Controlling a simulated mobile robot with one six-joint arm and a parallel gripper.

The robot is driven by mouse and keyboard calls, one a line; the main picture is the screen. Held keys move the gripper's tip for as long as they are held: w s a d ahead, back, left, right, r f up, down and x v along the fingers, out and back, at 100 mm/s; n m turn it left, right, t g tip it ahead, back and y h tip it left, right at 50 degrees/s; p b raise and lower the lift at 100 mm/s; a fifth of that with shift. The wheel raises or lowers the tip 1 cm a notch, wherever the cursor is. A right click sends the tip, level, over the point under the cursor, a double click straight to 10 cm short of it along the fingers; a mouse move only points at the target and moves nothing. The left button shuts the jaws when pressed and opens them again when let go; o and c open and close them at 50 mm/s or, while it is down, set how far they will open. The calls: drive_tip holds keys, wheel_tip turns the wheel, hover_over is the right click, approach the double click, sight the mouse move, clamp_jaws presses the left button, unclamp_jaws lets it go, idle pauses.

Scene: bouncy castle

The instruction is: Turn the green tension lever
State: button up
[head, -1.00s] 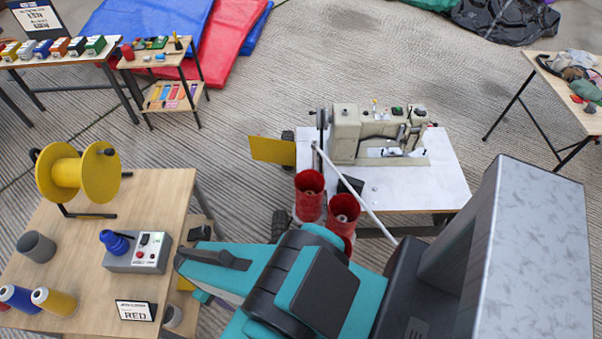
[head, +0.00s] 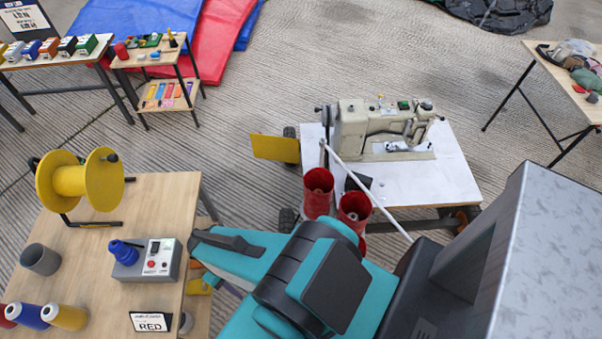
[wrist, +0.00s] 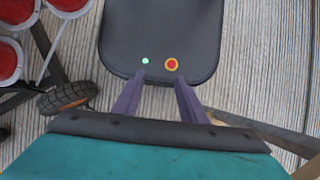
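The cream sewing machine (head: 352,130) stands on a white-topped table (head: 405,178) right of centre in the head view. A small green part (head: 404,104) shows on top of its head; it is too small to tell whether this is the tension lever or how it is turned. My gripper (wrist: 160,77) shows in the wrist view with its two purple fingers apart and nothing between them. It is well away from the sewing machine, which is not in the wrist view.
A wooden table (head: 150,215) with a yellow spool (head: 75,180) is at left. Striped floor lies open beyond.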

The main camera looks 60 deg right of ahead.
drive_tip(key=w+d+f+n+h+b, duration=0.3)
drive_tip(key=w+d+f+b, duration=0.4)
drive_tip(key=d+f+b, duration=0.45)
drive_tip(key=w+d+f+n+h+b, duration=0.35)
drive_tip(key=w+d+f+b, duration=0.35)
drive_tip(key=d+f+b, duration=0.45)
drive_tip(key=w+d+f+n+g+h+b, duration=0.1)
drive_tip(key=w+d+f+h+b, duration=0.1)
drive_tip(key=d+b, duration=0.5)
drive_tip(key=w+d+f+n+g+h+b, duration=0.1)
drive_tip(key=w+d+b, duration=0.5)
drive_tip(key=d, duration=0.9)
drive_tip(key=w+d+f+n+g+h+b, duration=0.2)
drive_tip(key=w+d+h+b, duration=0.3)
drive_tip(key=d+b, duration=0.5)
drive_tip(key=shift+d+f+n+h, duration=0.35)
drive_tip(key=shift+d+f+n, duration=0.2)
drive_tip(key=shift+d, duration=0.3)
drive_tip(key=shift+s+d+b, duration=0.1)
drive_tip(key=shift+s+b, duration=0.05)
drive_tip(key=shift+b, duration=0.15)
drive_tip(key=b+x, duration=0.4)
drive_tip(key=x, duration=0.9)
drive_tip(key=shift+s+d, duration=0.15)
drive_tip(key=shift+s, duration=0.05)
clamp_jaws()
